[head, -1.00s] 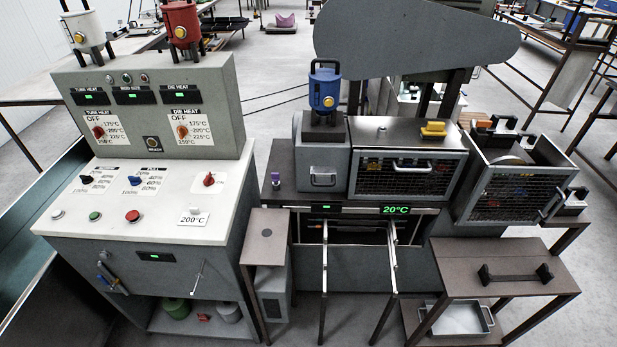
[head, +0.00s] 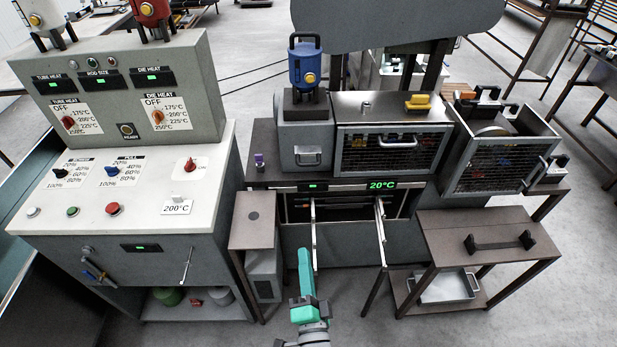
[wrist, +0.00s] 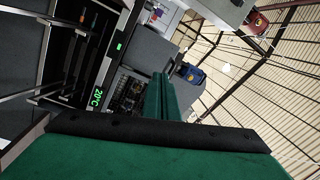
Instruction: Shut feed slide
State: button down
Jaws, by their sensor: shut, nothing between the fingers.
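I cannot tell for certain which part is the feed slide. The blue feed canister (head: 306,66) stands upright on a dark block above a grey housing with a handle (head: 308,155). Below it, an open slot in the machine has two pale rails (head: 381,232) sticking out toward me. My green gripper (head: 304,258) is in front of the machine, left of the left rail and apart from it. In the wrist view, its two fingers (wrist: 161,84) are together with nothing held. The blue canister also shows there (wrist: 189,72), beyond the fingertips.
The control console (head: 120,195) stands at the left. A small brown stand (head: 254,218) is near my gripper. A mesh-fronted chamber (head: 388,150) and an open mesh door (head: 487,165) are to the right. A low brown table (head: 450,235) stands at the front right.

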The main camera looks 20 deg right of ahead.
jog(key=w+d+r+m, duration=0.2)
jog(key=w+d+r, duration=0.1)
jog(key=w, duration=0.6)
jog(key=w+d+r+m+h, duration=0.1)
jog(key=w+d+r, duration=0.3)
jog(key=w, duration=0.6)
jog(key=shift+w+d+r+m+t, duration=0.3)
jog(key=shift+d+m+t, duration=0.15)
jog(key=shift+m, duration=0.45)
